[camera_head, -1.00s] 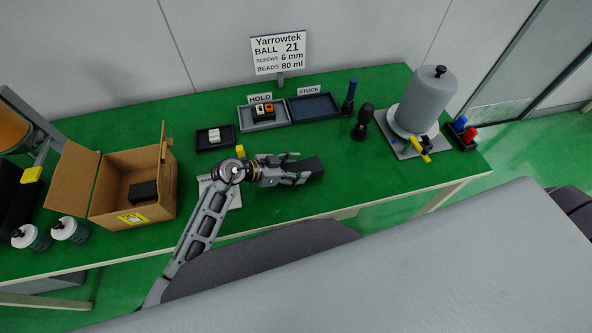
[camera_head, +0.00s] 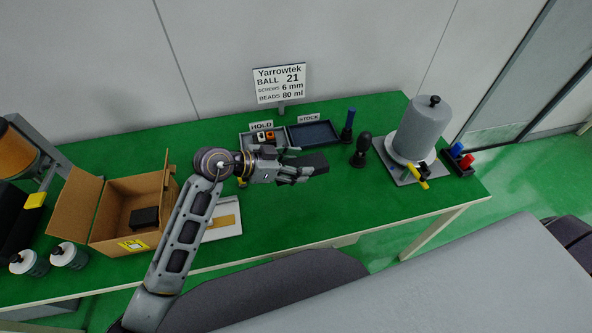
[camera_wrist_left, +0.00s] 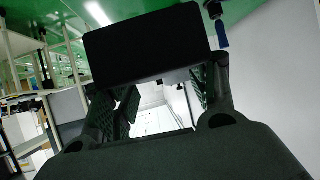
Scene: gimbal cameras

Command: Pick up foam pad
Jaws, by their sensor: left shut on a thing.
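My left gripper (camera_head: 298,167) is shut on a black foam pad (camera_head: 316,161) and holds it above the green table (camera_head: 330,190). In the left wrist view the pad (camera_wrist_left: 146,45) is a dark block held between the two fingers, its broad face toward the camera. A second black block (camera_head: 144,217), which looks like another pad, lies inside the open cardboard box (camera_head: 122,236) at the left. My right gripper is not in view.
Behind my gripper stand the HOLD tray (camera_head: 246,140), with small items, and the dark STOCK tray (camera_head: 313,133). A dark knob-topped tool (camera_head: 361,150) and a grey cylinder (camera_head: 424,128) on a plate stand right.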

